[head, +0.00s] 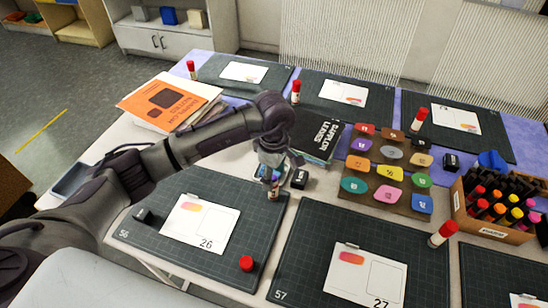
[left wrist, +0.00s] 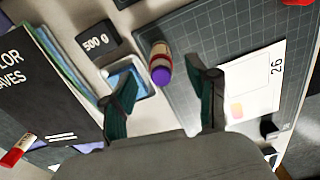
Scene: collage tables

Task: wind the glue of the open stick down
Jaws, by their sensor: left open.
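The open glue stick (head: 274,193) stands at the upper right corner of the mat marked 56. In the left wrist view the stick (left wrist: 160,62) shows a purple end towards the camera and a pale and red body. Its red cap (head: 246,263) lies apart, near the front right of the same mat. My left gripper (head: 274,170) is just above and behind the stick in the head view. In the left wrist view its fingers (left wrist: 163,85) are open, with the stick between and beyond the tips. Contact cannot be told. My right gripper is not in view.
A black 500 g weight (head: 299,179) and a small blue-lined tray (left wrist: 128,79) are close to the stick. A black book (head: 318,135) and a board of coloured pieces (head: 385,172) lie behind. Other mats carry capped sticks. A marker box (head: 484,226) stands right.

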